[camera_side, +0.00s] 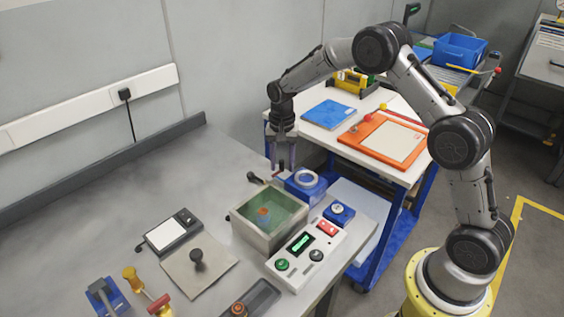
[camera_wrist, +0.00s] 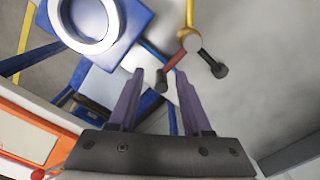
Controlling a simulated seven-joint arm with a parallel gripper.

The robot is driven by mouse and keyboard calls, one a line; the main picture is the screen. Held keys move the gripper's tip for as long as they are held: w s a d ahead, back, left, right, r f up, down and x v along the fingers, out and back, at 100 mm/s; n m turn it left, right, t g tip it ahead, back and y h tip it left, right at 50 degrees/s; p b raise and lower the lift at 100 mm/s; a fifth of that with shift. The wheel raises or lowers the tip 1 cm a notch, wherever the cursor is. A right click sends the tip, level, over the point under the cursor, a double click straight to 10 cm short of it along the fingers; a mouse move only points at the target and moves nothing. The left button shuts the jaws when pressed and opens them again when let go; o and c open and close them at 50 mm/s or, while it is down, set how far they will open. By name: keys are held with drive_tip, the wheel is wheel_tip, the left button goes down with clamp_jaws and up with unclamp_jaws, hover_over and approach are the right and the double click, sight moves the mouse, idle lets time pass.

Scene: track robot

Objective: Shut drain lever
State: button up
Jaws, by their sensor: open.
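A brass-coloured fitting (camera_wrist: 188,36) in the wrist view carries two short levers. The red lever (camera_wrist: 174,61) ends in a black knob, and the black lever (camera_wrist: 212,63) points the other way. I cannot tell which is the drain lever. In the side view the black lever (camera_side: 255,178) stands behind the water-filled basin (camera_side: 239,226). My gripper (camera_side: 283,167) points down, open and empty, behind the basin. In the wrist view its fingertips (camera_wrist: 160,74) appear on either side of the red lever's knob. I cannot tell whether they touch it.
A blue block with a white ring (camera_side: 306,181) stands close to the right of my gripper. A control panel (camera_side: 308,255) with buttons is in front of it. A trolley (camera_side: 312,138) with an orange-framed board is behind.

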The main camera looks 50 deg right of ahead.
wheel_tip(320, 180, up, 14)
idle(0.6)
drive_tip(key=shift+f, duration=0.1)
wheel_tip(320, 180, up, 9)
drive_tip(key=t, duration=0.2)
hover_over(282, 161)
drive_tip(key=s+a, duration=0.2)
drive_tip(key=s, duration=0.1)
drive_tip(key=s+a+r+n+t, duration=0.2)
drive_tip(key=s+r, duration=0.5)
drive_tip(key=s, duration=0.5)
drive_tip(key=s+f+n, duration=0.4)
drive_tip(key=s, duration=0.5)
drive_tip(key=s+a+f+n+t, duration=0.1)
drive_tip(key=s+f+n, duration=0.4)
drive_tip(key=s, duration=0.4)
drive_tip(key=shift+s+a+f+t, duration=0.2)
drive_tip(key=shift+s+a+t, duration=0.05)
drive_tip(key=shift+t, duration=0.05)
